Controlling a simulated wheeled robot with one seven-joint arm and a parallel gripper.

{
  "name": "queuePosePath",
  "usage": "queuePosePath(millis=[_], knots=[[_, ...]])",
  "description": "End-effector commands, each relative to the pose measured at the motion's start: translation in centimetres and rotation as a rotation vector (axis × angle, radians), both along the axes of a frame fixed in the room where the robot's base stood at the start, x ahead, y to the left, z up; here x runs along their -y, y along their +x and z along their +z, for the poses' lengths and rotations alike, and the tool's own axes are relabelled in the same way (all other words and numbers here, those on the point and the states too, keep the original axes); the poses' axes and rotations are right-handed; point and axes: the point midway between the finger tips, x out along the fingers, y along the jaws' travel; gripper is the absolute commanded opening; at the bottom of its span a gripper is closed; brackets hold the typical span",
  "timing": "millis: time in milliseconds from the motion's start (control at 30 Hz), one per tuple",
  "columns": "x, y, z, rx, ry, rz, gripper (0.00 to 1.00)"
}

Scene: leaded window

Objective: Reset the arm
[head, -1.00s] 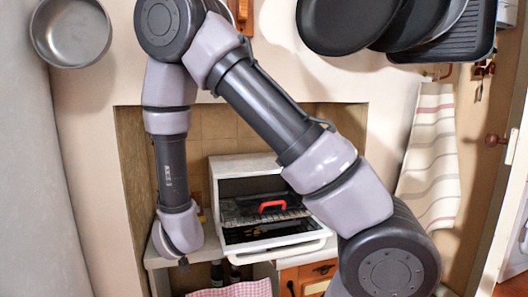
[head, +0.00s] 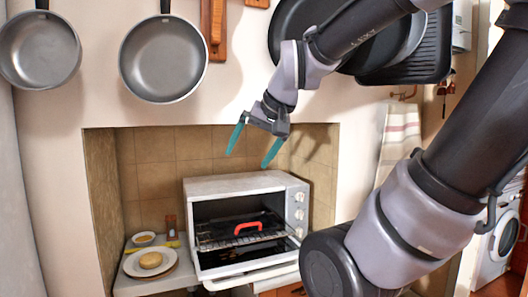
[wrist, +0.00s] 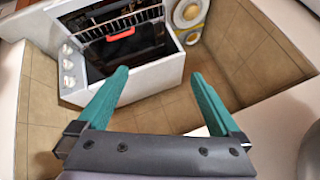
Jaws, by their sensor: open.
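My gripper (head: 254,146) is in the air above the toaster oven (head: 235,184), in front of the tiled niche. Its two teal fingers are spread apart with nothing between them. In the wrist view my gripper (wrist: 158,98) is also open and empty, with the oven (wrist: 135,79) beyond its fingers. My arm bends across the right side of the head view.
The oven door is open, and a red-handled dark item (head: 247,228) sits on its rack. A plate (head: 133,264) with a round bun-like item (head: 151,260) stands left of the oven. Pans (head: 164,58) hang above; a striped towel (head: 401,135) hangs at right.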

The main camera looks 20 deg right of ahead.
Motion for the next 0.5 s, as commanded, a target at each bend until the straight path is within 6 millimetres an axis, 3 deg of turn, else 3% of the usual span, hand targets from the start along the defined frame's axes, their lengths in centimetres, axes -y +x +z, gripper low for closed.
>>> queuePosePath(millis=[100, 200, 500], knots=[[1.4, -2.7, 0.6, -0.017, -0.021, -0.03, 1.0], [1.9, -3.7, 0.6, -0.029, -0.03, -0.038, 1.0], [1.9, -3.8, 0.6, -0.034, -0.029, -0.039, 1.0]])
